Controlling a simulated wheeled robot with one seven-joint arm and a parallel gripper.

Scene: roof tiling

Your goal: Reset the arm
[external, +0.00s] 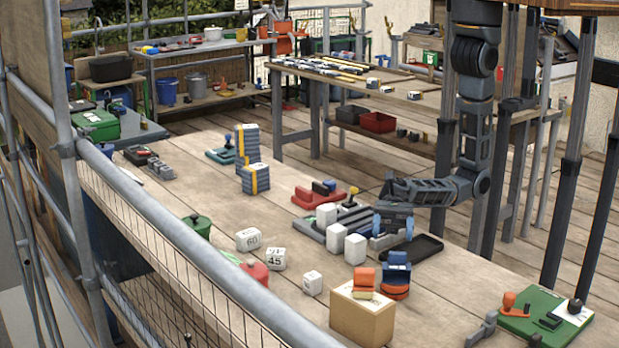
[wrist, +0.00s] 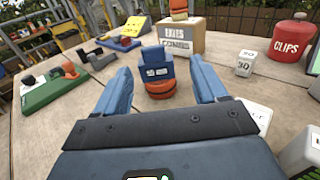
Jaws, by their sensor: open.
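My gripper (external: 393,225) is open and empty over the workbench (external: 345,200) in the external view. In the wrist view its two blue fingers (wrist: 160,78) are spread wide, with nothing between them in contact. A stack of blue and orange pieces (external: 396,278) stands on the bench beyond the fingertips. In the wrist view this stack (wrist: 156,72) shows between the fingers, apart from them. A cardboard box (external: 362,316) stands beside the stack, with an orange piece (external: 363,281) on top.
White blocks (external: 355,250) and a dark tray (external: 425,246) lie close around my gripper. A red lidded pot marked CLIPS (wrist: 291,38) stands right in the wrist view. A green board with tools (external: 541,322) lies at the lower right. Blue-yellow stacks (external: 254,179) stand farther back.

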